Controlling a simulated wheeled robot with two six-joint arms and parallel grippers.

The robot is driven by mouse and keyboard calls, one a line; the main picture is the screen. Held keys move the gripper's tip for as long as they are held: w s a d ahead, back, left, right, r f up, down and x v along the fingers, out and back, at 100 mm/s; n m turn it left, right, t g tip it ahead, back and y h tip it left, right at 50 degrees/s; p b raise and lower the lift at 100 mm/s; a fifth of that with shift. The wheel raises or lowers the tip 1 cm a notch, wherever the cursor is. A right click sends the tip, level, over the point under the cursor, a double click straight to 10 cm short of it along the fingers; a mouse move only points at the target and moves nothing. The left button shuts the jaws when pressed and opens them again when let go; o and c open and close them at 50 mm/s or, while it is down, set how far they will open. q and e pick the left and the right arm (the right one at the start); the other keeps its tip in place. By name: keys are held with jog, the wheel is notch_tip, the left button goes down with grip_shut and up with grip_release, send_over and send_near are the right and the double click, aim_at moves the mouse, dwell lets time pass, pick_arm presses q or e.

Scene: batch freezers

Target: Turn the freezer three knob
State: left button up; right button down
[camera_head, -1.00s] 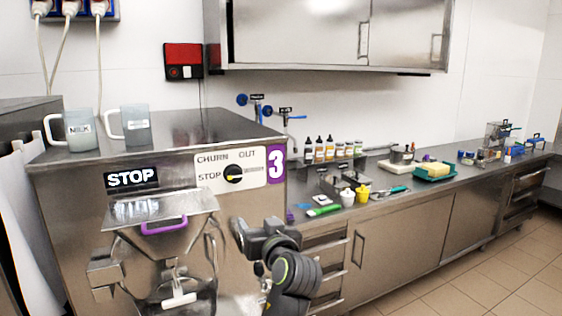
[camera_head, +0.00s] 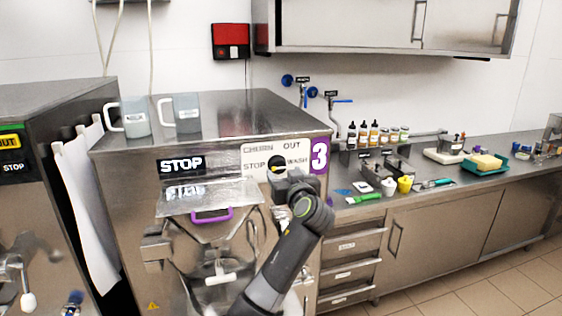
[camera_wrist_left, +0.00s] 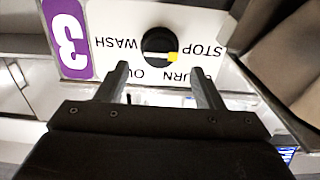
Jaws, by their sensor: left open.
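The freezer three (camera_head: 100,165) is a steel cabinet with a purple 3 label. Its black round knob (camera_head: 276,162) sits on a white dial plate with the words STOP, CHURN, OUT and WASH. In the left wrist view the knob (camera_wrist_left: 158,44) appears upside down, its yellow mark on the STOP side. My left gripper (camera_head: 292,182) is in front of the dial and hides part of it. In the left wrist view the open fingers (camera_wrist_left: 158,72) point at the knob, one toward each side, with nothing between them. I cannot tell whether they touch it. My right gripper is out of view.
Two grey mugs (camera_head: 186,113) stand on the freezer top. A hinged lid with a purple handle (camera_head: 212,215) is below the dial. Another machine (camera_head: 40,130) stands at the left. A steel counter (camera_head: 450,187) with bottles and small tools runs to the right.

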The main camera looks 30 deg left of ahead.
aim_at(280, 166)
pick_arm(q)
jog(key=shift+p+x, duration=0.6)
jog(key=shift+x, duration=1.65)
jog(key=shift+d, duration=0.1)
jog(key=c, duration=0.9)
jog(key=shift+c, duration=0.2)
